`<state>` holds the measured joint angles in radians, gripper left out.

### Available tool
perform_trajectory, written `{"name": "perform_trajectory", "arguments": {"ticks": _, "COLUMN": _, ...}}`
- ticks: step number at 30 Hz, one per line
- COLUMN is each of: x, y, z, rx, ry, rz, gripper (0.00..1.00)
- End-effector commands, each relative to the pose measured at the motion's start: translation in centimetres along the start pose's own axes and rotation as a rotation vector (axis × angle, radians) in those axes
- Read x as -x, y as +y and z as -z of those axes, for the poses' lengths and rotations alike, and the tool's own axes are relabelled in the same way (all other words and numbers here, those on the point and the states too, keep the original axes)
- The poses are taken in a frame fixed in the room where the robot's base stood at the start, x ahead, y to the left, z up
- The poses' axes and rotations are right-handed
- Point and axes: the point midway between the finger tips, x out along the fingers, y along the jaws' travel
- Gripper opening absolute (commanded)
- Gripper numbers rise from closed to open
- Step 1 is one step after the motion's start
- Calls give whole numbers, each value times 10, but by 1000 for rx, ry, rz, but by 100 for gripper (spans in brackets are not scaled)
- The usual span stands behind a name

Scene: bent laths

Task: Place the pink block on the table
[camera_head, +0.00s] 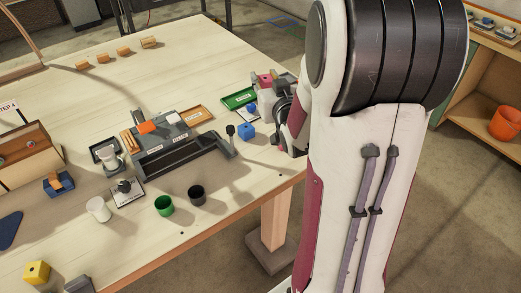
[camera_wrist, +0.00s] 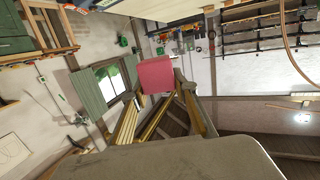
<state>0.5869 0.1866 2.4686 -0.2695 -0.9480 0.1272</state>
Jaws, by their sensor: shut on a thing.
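The pink block (camera_head: 264,79) shows in the head view near the right side of the table (camera_head: 225,187), partly hidden by my gripper (camera_head: 276,82). In the wrist view, the pink block (camera_wrist: 156,75) is at the fingertips of my gripper (camera_wrist: 158,93), which is shut on it. The block appears raised above the table; its exact height is hard to tell. The large arm link hides much of the right of the head view.
A green cup (camera_head: 164,205) and a black cup (camera_head: 197,194) stand near the front edge. Bare tabletop shows at front right.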

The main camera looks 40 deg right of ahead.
Motion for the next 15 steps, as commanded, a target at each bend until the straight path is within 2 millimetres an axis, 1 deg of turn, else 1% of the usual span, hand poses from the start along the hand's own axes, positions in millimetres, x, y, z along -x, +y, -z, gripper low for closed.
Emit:
{"name": "perform_trajectory", "arguments": {"ticks": 1, "x": -2, "y": 8, "z": -8, "rx": -1, "ry": -4, "rz": -5, "gripper": 7}}
{"name": "perform_trajectory", "arguments": {"ticks": 3, "x": -5, "y": 17, "z": -16, "rx": -2, "ry": -4, "rz": -7, "gripper": 7}}
{"name": "perform_trajectory", "arguments": {"ticks": 15, "x": -15, "y": 59, "z": -64, "rx": 1, "ry": -3, "rz": 14, "gripper": 7}}
